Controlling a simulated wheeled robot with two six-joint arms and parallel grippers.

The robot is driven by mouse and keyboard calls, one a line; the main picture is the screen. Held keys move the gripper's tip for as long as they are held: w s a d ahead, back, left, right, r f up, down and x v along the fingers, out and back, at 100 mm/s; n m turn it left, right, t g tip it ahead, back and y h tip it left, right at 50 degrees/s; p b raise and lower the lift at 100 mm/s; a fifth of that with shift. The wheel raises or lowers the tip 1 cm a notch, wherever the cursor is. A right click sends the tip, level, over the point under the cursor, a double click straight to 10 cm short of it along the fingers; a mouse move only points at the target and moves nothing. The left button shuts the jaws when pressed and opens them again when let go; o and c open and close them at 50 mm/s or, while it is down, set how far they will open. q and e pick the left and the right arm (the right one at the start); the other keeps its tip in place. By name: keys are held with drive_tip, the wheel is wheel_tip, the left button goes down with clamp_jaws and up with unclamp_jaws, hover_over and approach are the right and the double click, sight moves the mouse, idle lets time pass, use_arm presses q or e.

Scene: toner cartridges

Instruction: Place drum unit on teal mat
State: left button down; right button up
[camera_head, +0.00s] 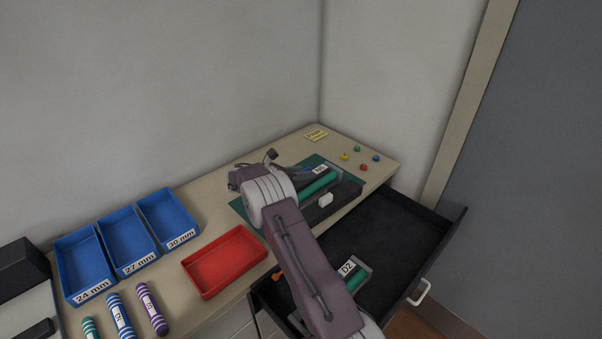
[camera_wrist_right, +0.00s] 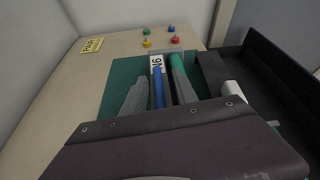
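A cartridge-like unit with a green roller (camera_head: 319,183), a blue roller (camera_wrist_right: 158,88) and a white N6 label (camera_wrist_right: 157,64) lies at the teal mat (camera_head: 239,206); the mat also shows in the wrist view (camera_wrist_right: 117,92). A black housing with a white knob (camera_head: 325,199) sits beside it. My right gripper (camera_wrist_right: 158,76) is low over this unit, its grey fingers apart on either side of the blue roller; contact cannot be told. Another unit with a green part and a D2 label (camera_head: 347,268) lies in the drawer, partly behind my right arm. My left gripper is out of view.
The black drawer (camera_head: 402,222) is pulled open at the right; much of its floor is bare. A red tray (camera_head: 225,262) and blue bins (camera_head: 128,243) stand to the left. Small coloured pegs (camera_head: 364,167) and a yellow note (camera_head: 316,135) are at the back.

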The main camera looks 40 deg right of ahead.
drive_tip(key=b+v, duration=0.1)
drive_tip(key=v, duration=1.1)
